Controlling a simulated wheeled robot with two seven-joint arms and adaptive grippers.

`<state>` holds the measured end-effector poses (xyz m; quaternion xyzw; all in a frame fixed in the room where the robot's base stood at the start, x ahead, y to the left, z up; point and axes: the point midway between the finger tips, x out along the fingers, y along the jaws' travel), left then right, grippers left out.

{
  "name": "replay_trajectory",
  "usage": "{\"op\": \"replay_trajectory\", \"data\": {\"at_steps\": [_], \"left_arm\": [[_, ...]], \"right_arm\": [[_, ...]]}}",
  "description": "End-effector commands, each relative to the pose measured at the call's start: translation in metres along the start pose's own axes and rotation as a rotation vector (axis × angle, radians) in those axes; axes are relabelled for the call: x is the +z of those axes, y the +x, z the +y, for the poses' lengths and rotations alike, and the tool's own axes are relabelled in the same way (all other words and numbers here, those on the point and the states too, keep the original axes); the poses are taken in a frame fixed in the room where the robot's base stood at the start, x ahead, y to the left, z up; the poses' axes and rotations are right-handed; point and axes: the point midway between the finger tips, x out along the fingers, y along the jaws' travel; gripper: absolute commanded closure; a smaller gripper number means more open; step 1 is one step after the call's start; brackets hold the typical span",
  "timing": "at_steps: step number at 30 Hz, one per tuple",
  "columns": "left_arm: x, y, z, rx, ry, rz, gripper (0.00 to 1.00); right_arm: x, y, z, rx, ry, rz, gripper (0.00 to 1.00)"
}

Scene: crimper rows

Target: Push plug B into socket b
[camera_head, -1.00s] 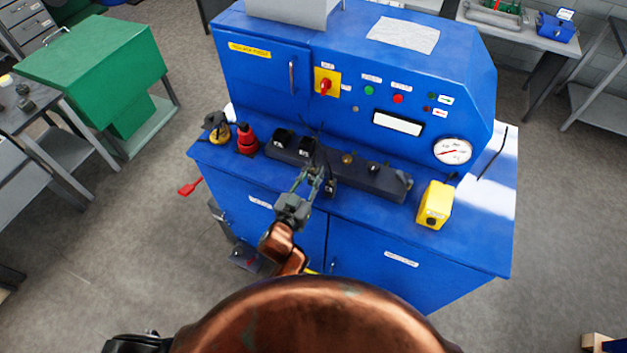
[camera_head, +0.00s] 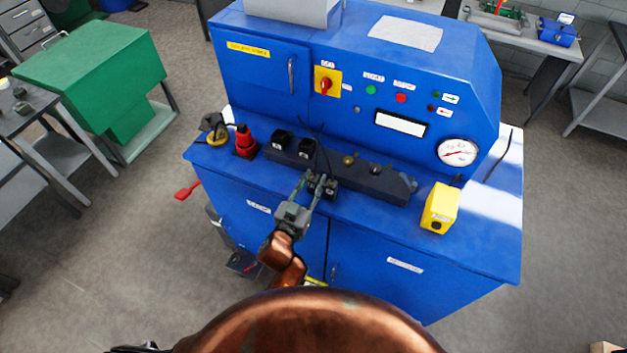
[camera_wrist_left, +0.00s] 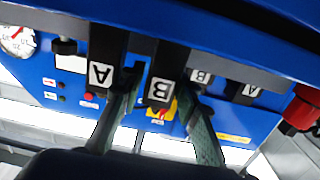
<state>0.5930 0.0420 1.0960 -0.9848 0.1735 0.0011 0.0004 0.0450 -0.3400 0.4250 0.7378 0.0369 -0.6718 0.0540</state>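My left gripper (camera_head: 315,178) is at the front edge of the dark bar on the blue machine. Two black blocks lettered A (camera_wrist_left: 101,72) and B (camera_wrist_left: 160,90) show large in the left wrist view. The left gripper's fingers (camera_wrist_left: 160,98) stand on either side of block B, apart from each other; contact is unclear. Two further black pieces, lettered B (camera_wrist_left: 201,76) and A (camera_wrist_left: 248,90), sit farther along; in the head view they are at the bar's left (camera_head: 307,147) (camera_head: 282,139). I cannot tell which piece is plug or socket. My right gripper is not in view.
The dark bar (camera_head: 370,182) runs along the blue bench top (camera_head: 375,217). A red piece (camera_head: 245,141) stands at its left and a yellow box (camera_head: 440,207) at its right. The machine's upright panel (camera_head: 350,105) rises behind.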

Motion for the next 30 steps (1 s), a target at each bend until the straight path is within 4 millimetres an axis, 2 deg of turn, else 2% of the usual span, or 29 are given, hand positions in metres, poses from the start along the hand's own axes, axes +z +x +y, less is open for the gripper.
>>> {"op": "replay_trajectory", "data": {"at_steps": [6,8,11,21,25,30], "left_arm": [[-0.005,0.000,0.000,0.000,0.001,0.001,0.71],[-0.002,-0.006,0.000,-0.001,-0.001,-0.001,0.71],[-0.001,-0.021,-0.001,-0.002,-0.001,-0.002,0.71],[-0.002,-0.091,0.000,-0.001,-0.002,-0.001,0.71],[-0.001,-0.109,0.000,-0.001,0.000,-0.001,0.71],[-0.003,-0.119,0.000,-0.001,-0.001,0.000,0.71]], "right_arm": [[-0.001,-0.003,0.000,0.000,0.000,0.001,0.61],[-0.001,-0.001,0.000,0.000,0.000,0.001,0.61],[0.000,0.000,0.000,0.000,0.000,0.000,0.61],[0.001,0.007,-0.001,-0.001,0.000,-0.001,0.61],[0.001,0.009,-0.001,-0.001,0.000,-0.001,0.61],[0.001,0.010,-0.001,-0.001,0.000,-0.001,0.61]]}}
